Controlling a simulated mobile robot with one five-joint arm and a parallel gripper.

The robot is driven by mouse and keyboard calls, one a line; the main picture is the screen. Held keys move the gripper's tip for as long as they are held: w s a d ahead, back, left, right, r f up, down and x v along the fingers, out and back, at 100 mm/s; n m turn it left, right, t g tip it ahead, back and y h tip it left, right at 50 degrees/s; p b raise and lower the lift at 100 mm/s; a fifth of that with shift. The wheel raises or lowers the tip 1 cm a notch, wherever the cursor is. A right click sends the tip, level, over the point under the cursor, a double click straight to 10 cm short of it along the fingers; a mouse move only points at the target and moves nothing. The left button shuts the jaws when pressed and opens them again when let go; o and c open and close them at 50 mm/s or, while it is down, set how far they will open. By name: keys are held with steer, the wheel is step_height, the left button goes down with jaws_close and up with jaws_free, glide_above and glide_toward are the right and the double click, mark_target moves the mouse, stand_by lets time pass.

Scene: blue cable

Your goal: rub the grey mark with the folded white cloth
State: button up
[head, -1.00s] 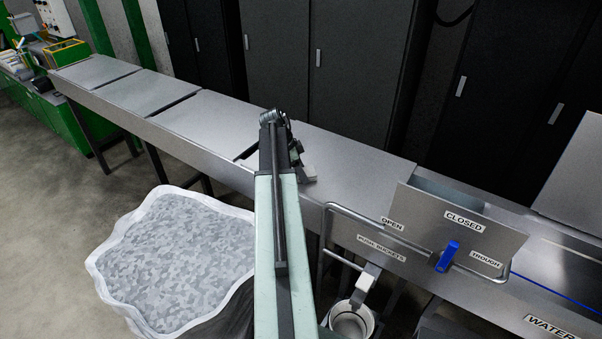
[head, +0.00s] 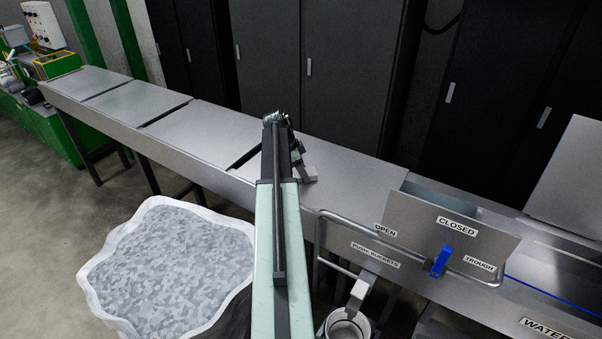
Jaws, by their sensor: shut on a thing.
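My gripper (head: 302,162) is at the far end of my arm, low over the metal bench top (head: 350,167). It is shut on a small pale piece, which looks like the folded white cloth (head: 309,173). The cloth is close to the bench surface near its front edge; I cannot tell whether it touches. My arm hides part of the bench. I cannot make out the grey mark; it may be hidden by my gripper or too faint.
A upright metal plate labelled CLOSED (head: 480,242) with a blue handle (head: 441,262) stands to the right, with a rail (head: 345,221) before it. A white-lined bin of grey flakes (head: 135,225) is front left. Dark cabinets (head: 350,65) stand behind the bench.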

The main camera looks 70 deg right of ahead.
mark_target(308, 167)
steer(key=shift+s+d, duration=0.2)
steer(key=shift+d, duration=1.6)
steer(key=shift+r, duration=0.1)
steer(key=shift+a, duration=0.15)
steer(key=shift+w+a+f, duration=0.1)
steer(key=shift+w+a, duration=0.05)
steer(key=shift+a, duration=0.95)
steer(key=shift+w+a+f, duration=0.1)
steer(key=shift+a, duration=1)
steer(key=shift+w+a+r, duration=0.1)
steer(key=shift+w+a, duration=0.1)
steer(key=shift+a, duration=0.7)
steer(key=shift+w+a+r, duration=0.1)
steer(key=shift+w+a, duration=0.05)
steer(key=shift+a, duration=0.8)
steer(key=shift+w+a, duration=0.2)
steer(key=shift+a, duration=0.7)
step_height(308, 167, up, 6)
steer(key=p, duration=0.6)
steer(key=shift+d, duration=0.1)
